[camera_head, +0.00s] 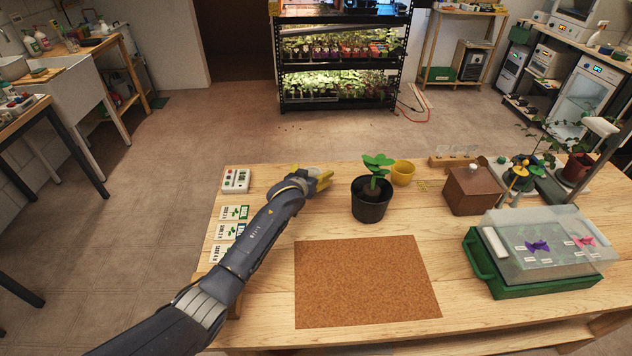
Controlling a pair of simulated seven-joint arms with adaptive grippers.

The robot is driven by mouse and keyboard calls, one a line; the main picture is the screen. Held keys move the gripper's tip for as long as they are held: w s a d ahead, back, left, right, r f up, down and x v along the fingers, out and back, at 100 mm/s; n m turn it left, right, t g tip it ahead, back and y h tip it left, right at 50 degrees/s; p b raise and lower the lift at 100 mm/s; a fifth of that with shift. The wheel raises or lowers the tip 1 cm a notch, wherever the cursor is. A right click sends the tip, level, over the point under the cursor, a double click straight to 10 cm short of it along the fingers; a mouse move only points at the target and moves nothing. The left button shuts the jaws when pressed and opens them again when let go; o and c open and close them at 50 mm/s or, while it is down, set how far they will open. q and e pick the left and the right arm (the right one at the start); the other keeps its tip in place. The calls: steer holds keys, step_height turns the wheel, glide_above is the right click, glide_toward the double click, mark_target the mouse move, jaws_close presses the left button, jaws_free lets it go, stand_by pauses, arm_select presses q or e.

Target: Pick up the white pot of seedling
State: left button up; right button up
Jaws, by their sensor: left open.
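A green leafy seedling (377,163) stands upright in a black pot (371,207) at the middle of the wooden table. The pot looks black; I see no clearly white pot on the table. My left gripper (326,178), with yellow fingers, is open just left of the black pot, near the table's far edge. It is apart from the pot and holds nothing that I can see. My right gripper is not in view.
A yellow pot (403,172) stands behind the black pot. A brown box (473,190) and a green tray with a clear lid (535,284) are to the right. A brown mat (365,283) lies bare in front. Label cards (229,231) lie at the left.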

arm_select(q)
steer(key=c, duration=1.3)
